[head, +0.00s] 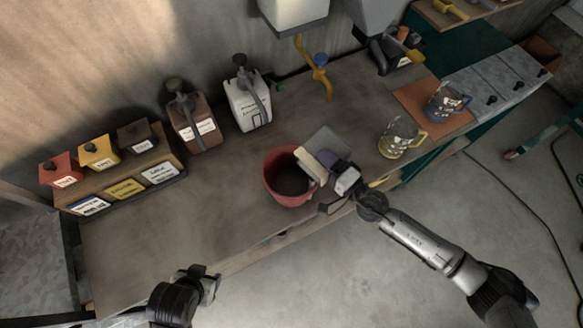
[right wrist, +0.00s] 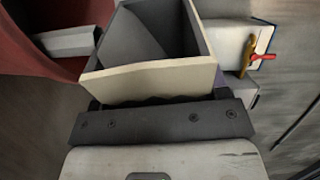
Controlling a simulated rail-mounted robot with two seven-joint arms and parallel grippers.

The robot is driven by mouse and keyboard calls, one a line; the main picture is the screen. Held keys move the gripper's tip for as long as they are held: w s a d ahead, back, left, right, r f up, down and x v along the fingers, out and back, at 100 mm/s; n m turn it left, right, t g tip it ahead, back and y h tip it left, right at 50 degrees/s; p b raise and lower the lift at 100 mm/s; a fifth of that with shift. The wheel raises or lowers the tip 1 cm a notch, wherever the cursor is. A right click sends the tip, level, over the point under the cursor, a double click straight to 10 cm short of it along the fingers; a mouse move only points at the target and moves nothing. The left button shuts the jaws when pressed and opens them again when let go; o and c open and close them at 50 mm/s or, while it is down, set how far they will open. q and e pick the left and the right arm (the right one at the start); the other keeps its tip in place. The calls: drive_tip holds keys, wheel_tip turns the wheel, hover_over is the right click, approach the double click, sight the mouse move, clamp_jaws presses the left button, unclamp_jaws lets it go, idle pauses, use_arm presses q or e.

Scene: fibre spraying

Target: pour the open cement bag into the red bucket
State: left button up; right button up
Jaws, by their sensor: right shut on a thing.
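The red bucket (head: 274,188) stands upright near the front edge of the workbench, its inside dark grey. It also shows at the left of the right wrist view (right wrist: 30,62). My right gripper (head: 338,186) is shut on the open cement bag (head: 310,166), a box-like bag with a cream rim and a purplish side. The bag is at the bucket's right rim, tilted towards it. In the right wrist view the bag (right wrist: 160,80) shows an open mouth and grey inside. I cannot tell whether cement is flowing. My left gripper (head: 210,286) is low, in front of the bench, and apart from the bucket; its jaw state is unclear.
A yellow-handled jug (head: 402,140) and a blue jug (head: 446,101) stand to the right. Brown (head: 192,123) and white (head: 247,102) canisters stand at the back. A rack of small boxes (head: 125,180) is at left.

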drive_tip(key=shift+r, duration=0.15)
drive_tip(key=shift+s+a+r+n+p, duration=0.15)
drive_tip(key=shift+a+r+n+p, duration=0.05)
drive_tip(key=shift+n+p, duration=0.6)
idle(0.3)
drive_tip(key=shift+s+r+n, duration=0.1)
drive_tip(key=shift+n, duration=0.2)
drive_tip(key=shift+s+a+r+n+p, duration=0.15)
drive_tip(key=shift+a+n+p, duration=0.1)
drive_tip(key=shift+n+p, duration=0.45)
idle(0.3)
drive_tip(key=shift+s+p, duration=0.1)
drive_tip(key=shift+p, duration=0.25)
drive_tip(key=shift+s+a+r+n+p, duration=0.2)
drive_tip(key=shift+n+p, duration=0.2)
drive_tip(key=shift+n, duration=0.2)
drive_tip(key=shift+a+n+p, duration=0.15)
drive_tip(key=shift+n+p, duration=0.3)
drive_tip(key=shift+n, duration=0.05)
idle(0.5)
